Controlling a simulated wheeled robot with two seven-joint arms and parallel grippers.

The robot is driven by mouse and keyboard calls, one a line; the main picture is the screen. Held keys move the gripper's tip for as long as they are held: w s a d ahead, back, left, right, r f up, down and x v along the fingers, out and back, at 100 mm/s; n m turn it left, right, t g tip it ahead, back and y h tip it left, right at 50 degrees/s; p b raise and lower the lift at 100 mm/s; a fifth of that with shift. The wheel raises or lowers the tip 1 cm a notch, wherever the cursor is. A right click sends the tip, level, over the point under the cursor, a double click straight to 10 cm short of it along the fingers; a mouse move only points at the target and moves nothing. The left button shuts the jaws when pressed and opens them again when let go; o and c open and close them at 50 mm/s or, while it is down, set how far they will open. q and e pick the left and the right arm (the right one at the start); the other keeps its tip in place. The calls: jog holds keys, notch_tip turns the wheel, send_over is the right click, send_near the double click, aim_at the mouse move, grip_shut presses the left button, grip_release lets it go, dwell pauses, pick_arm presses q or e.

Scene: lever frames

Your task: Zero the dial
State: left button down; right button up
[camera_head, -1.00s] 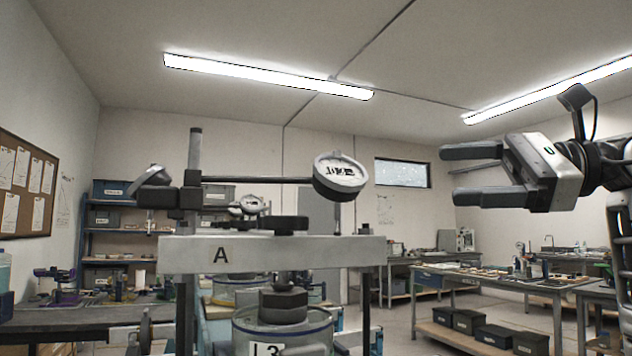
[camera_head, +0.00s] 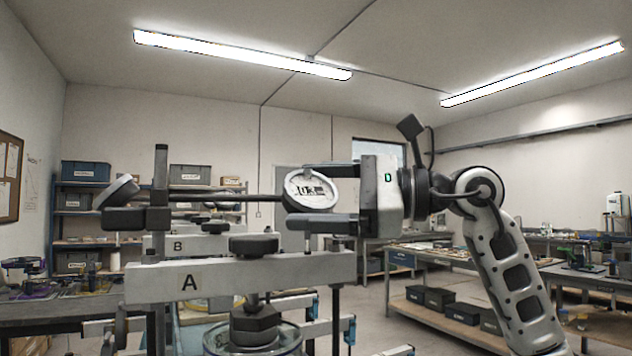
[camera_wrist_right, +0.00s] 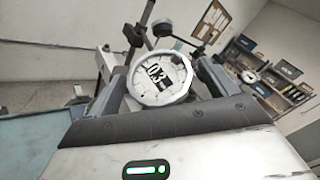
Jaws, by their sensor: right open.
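The dial (camera_head: 318,188) is a round gauge with a pale rim, held on a horizontal rod above the beam marked A (camera_head: 240,276). Its face shows a dark display that seems to read 0.3. The dial also shows in the right wrist view (camera_wrist_right: 160,78), between the two fingers. My right gripper (camera_head: 296,196) is open, with one finger above and one below the dial in the head view. I cannot tell whether the fingers touch it. My left gripper is not in view.
A dark knob (camera_head: 254,244) sits on the beam. An upright post (camera_head: 161,180) carries the rod at left. A second beam marked B (camera_head: 180,246) stands behind. Shelves (camera_head: 62,215) stand at the back left, and a workbench (camera_head: 440,257) with bins below is at right.

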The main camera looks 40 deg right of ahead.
jog(key=shift+w, duration=0.1)
jog(key=c, duration=1)
jog(key=f+m+t+h+b, duration=0.1)
jog(key=b, duration=0.1)
jog(key=shift+b, duration=0.3)
jog(key=shift+a+r+m+t+h+b, duration=0.1)
jog(key=shift+m+t+h+b, duration=0.2)
jog(key=shift+m+t, duration=0.2)
jog(key=shift+a+r+m+t+h+b, duration=0.1)
jog(key=shift+m+t+h+b, duration=0.15)
jog(key=shift+m+t, duration=0.2)
jog(key=shift+r+m+t+h, duration=0.2)
jog(key=shift+m+t+h, duration=0.05)
jog(key=shift+m, duration=0.2)
jog(key=o, duration=1)
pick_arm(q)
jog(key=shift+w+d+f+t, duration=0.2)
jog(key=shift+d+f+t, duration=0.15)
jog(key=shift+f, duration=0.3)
pick_arm(e)
jog(key=shift+d, duration=0.1)
